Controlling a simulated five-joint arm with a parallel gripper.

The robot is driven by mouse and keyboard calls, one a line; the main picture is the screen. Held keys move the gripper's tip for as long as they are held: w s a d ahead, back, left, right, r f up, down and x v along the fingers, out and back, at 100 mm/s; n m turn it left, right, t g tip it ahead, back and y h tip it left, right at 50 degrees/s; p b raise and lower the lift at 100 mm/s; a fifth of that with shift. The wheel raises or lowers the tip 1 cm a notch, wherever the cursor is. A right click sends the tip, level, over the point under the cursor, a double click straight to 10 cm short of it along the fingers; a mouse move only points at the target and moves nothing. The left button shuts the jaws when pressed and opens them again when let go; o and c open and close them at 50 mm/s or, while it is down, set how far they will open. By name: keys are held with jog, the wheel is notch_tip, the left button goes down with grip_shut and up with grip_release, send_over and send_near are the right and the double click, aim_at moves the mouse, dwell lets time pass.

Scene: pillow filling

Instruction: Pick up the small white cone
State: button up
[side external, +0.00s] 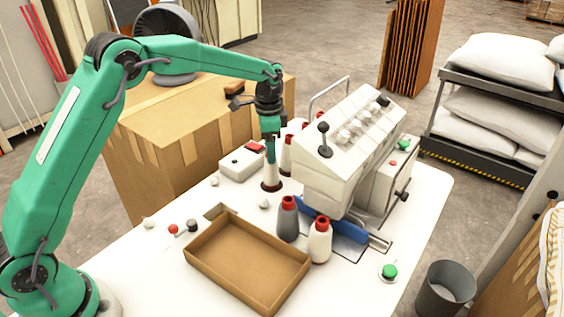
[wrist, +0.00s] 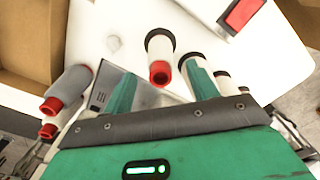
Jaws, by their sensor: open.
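A small white cone (side external: 271,175) stands upright on the white table, on a dark base, directly below my gripper (side external: 270,153) in the side view. In the wrist view this white cone (wrist: 160,51) shows its red tip and dark base ring. It lies in the gap between the two green fingers of my gripper (wrist: 161,88). The fingers are apart, one on each side of it. I cannot tell whether they touch it. In the side view the fingers hide its upper part.
A grey cone (side external: 288,222) and another white cone (side external: 320,243) stand at the front by the machine (side external: 345,150). More red-tipped cones (side external: 286,158) stand just behind my gripper. A white box with a red switch (side external: 241,163) is close on the left. An empty cardboard tray (side external: 215,272) is in front.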

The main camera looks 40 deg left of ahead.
aim_at(271, 168)
jog(key=shift+w+f, duration=0.1)
jog(key=shift+f, duration=2.25)
jog(key=shift+c, duration=0.5)
jog(key=c, duration=0.9)
